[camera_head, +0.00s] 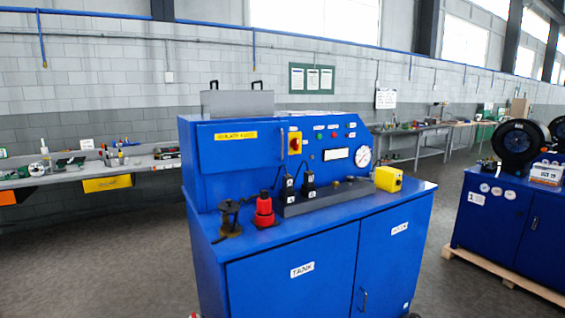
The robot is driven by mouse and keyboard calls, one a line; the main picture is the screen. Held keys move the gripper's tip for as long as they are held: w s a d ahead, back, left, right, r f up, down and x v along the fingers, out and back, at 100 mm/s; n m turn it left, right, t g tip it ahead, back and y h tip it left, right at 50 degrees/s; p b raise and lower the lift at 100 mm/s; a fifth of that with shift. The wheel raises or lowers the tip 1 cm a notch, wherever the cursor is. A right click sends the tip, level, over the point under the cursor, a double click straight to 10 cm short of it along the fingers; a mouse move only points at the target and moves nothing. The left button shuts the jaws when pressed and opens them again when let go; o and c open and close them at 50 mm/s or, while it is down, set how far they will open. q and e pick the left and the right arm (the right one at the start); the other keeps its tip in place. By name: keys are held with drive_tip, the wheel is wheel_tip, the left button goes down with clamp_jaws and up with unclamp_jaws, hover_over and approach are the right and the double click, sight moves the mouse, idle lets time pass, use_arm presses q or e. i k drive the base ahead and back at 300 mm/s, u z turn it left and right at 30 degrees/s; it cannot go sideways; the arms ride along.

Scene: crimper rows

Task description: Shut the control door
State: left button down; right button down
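The blue crimper machine (215,225) stands in the middle of the head view. Its upper front has a blue panel door (230,155) at the left, with a yellow label (236,136) and a slim handle (283,147) near its right edge. This is likely the control door; I cannot tell whether it stands slightly ajar. Two lower cabinet doors, the left one (290,285) and the right one (397,255), look closed. Neither of my grippers is in view.
On the machine's ledge stand a red-and-black tool (264,210), a dark metal fitting (229,218) and a yellow box (388,179). A pressure gauge (362,156) is on the control panel. Workbenches line the wall. Another blue cabinet (490,225) stands right, with floor between.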

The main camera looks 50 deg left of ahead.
sight(246, 146)
drive_tip(key=u, duration=0.85)
drive_tip(key=i, duration=0.85)
drive_tip(key=u, duration=1.85)
